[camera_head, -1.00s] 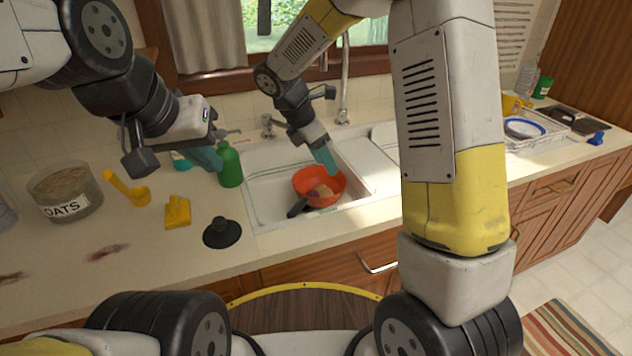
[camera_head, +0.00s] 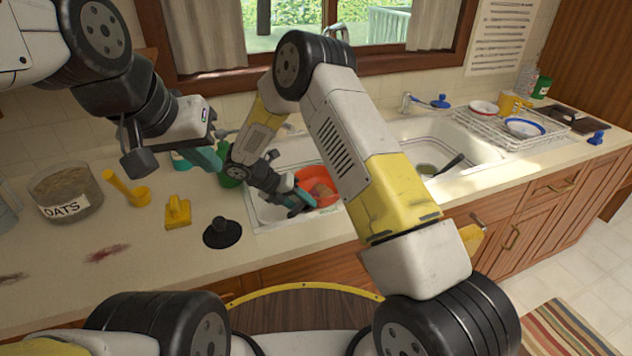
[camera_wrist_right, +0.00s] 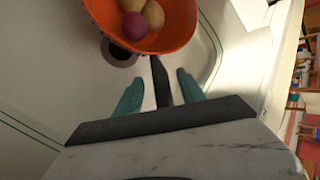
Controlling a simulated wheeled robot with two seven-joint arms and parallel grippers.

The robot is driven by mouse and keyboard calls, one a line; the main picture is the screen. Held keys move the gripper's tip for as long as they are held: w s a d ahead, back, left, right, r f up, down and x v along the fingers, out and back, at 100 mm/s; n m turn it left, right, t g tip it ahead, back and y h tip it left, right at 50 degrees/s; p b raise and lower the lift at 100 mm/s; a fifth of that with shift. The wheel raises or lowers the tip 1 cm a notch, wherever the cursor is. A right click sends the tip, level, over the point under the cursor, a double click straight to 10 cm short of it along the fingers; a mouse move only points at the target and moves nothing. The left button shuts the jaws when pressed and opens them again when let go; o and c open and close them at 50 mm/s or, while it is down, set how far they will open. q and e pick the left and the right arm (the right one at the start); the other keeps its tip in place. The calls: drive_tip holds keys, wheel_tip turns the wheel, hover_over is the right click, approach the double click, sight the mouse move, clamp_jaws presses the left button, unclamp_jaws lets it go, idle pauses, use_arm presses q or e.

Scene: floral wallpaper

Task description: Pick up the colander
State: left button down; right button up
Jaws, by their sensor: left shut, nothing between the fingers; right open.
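The orange-red colander (camera_head: 325,178) sits in the left sink basin with round potato-like items and a dark reddish one inside. It also shows at the top of the right wrist view (camera_wrist_right: 180,32). Its dark handle (camera_wrist_right: 160,80) points toward my right gripper. My right gripper (camera_head: 302,200) is low in the basin at the colander's near left side. Its teal fingers are open, one on each side of the handle (camera_wrist_right: 160,78), apart from it as seen there. My left gripper (camera_head: 212,160) is shut and empty above the counter, left of the sink, beside the green bottle.
The sink's left basin wall (camera_head: 262,212) and front rim lie close to my right gripper. A green bottle (camera_head: 229,177), oats jar (camera_head: 64,192), yellow scoop (camera_head: 138,194), yellow object (camera_head: 177,212) and black stopper (camera_head: 221,233) stand left. A dish rack (camera_head: 480,125) is right.

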drive_tip(key=x, duration=0.3)
drive_tip(key=shift+d+f, duration=0.2)
clamp_jaws()
drive_tip(key=shift+r, duration=0.1)
idle(1.1)
